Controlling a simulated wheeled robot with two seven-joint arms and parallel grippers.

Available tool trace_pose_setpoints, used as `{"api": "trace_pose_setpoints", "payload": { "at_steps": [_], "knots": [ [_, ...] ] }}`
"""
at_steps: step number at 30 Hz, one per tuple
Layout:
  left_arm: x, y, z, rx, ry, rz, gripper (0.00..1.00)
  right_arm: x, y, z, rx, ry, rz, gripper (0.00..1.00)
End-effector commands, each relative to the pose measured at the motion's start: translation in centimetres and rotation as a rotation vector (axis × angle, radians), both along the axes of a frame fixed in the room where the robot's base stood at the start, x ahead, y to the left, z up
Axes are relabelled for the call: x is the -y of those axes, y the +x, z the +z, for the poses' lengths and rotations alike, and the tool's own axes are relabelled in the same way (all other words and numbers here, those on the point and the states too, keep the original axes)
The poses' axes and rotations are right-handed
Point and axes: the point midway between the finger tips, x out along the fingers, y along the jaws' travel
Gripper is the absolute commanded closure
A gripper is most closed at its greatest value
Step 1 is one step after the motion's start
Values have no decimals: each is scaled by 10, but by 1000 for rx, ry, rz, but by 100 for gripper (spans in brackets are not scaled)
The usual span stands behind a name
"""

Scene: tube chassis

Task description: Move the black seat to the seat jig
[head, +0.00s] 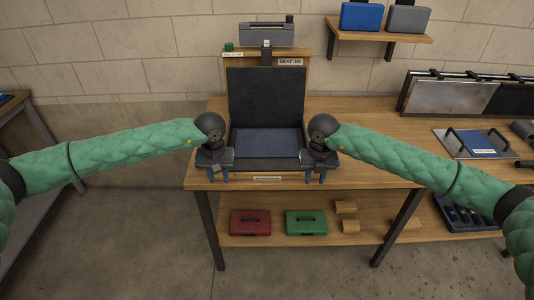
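A black upright panel (265,95) stands at the back of the table, with a blue flat pad (267,142) lying in front of it in a dark frame; I cannot tell for sure which part is the black seat. A sign reading "SEAT JIG" (290,62) is on the wooden stand behind the panel. My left gripper (218,177) points down at the left front corner of the dark frame. My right gripper (315,177) points down at its right front corner. Both show fingers apart with nothing visible between them; contact with the frame is unclear.
A grey device (267,35) sits atop the stand. Blue (362,16) and grey (408,18) cases are on a wall shelf (375,37). A framed rack (450,97) and a handled tray (478,143) are at right. Red (250,222) and green (306,223) boxes lie below.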

Motion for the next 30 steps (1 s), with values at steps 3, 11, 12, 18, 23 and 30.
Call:
{"api": "trace_pose_setpoints", "payload": {
  "at_steps": [3,11,12,18,23,30],
  "knots": [
    [0,0,1,0,0,0,69,0,1,17,3,0,0,69],
    [0,0,0,0,0,0,69,0,4,68,5,0,1,69],
    [0,0,0,0,0,0,69,0,5,75,5,1,1,69],
    [0,0,0,0,0,0,69,0,6,105,4,1,0,69],
    [0,0,0,0,0,0,69,0,6,116,4,0,0,69],
    [0,0,0,0,0,0,69,0,6,120,3,0,0,69]
  ]
}}
